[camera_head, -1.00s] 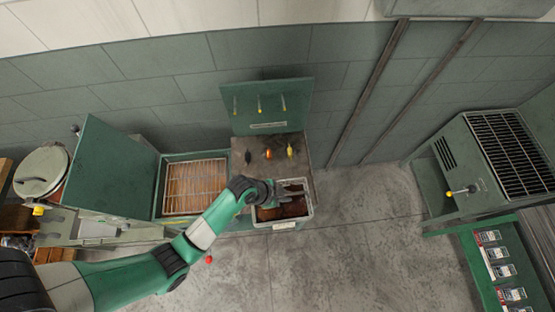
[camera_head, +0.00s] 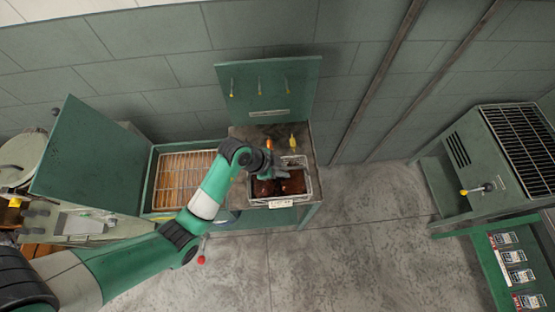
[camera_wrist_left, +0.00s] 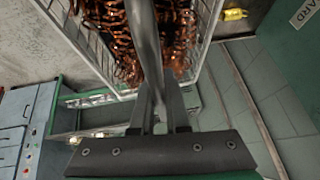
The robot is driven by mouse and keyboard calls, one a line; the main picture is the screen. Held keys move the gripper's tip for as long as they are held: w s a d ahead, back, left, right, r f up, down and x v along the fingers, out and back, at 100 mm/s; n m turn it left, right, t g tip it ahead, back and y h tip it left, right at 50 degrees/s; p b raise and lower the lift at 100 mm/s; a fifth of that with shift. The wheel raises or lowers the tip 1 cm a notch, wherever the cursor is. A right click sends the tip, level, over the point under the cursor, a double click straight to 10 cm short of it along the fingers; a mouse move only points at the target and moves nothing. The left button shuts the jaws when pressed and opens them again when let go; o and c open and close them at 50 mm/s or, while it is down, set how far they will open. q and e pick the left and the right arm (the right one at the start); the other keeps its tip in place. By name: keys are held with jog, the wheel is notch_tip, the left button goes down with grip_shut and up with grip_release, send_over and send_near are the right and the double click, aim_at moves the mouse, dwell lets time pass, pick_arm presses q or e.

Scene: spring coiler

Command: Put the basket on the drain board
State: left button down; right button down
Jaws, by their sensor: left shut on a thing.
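The basket (camera_head: 313,185) is a pale wire basket filled with reddish-brown coils, with a label on its front. It is over the front part of the drain board (camera_head: 314,150), a dark worktop with a green upright back panel. I cannot tell whether it rests on the board or hangs just above it. My left gripper (camera_head: 280,172) is shut on the basket's handle from above. In the left wrist view the gripper (camera_wrist_left: 157,95) grips a grey bar, with the wire basket (camera_wrist_left: 85,45) and its coppery coils beyond. My right gripper is out of view.
An orange item (camera_head: 269,144) and a yellow item (camera_head: 292,142) are at the board's back. A green tank (camera_head: 152,180) with an open lid (camera_head: 95,160) stands left. A green machine with a grille (camera_head: 525,150) stands far right. The floor between is clear.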

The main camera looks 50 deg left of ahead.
pick_arm(q)
jog(key=w+a+f+b, duration=0.1)
jog(key=f, duration=0.1)
jog(key=a+f, duration=0.1)
jog(key=a, duration=0.1)
jog(key=w+a+f+b, duration=0.1)
jog(key=f, duration=0.1)
jog(key=shift+w+a+f+b, duration=0.3)
jog(key=shift+w+a+f, duration=0.05)
jog(key=shift+a, duration=0.05)
jog(key=shift+w+a+f, duration=0.1)
jog(key=shift+a, duration=0.05)
jog(key=shift+a+f, duration=0.15)
jog(key=shift+f, duration=0.15)
notch_tip(320, 180, down, 3)
jog(key=shift+f+b, duration=0.1)
jog(key=shift+b, duration=0.8)
jog(key=shift+w, duration=0.1)
jog(key=c, duration=1.4)
grip_release()
jog(key=shift+f, duration=0.1)
jog(key=o, duration=0.5)
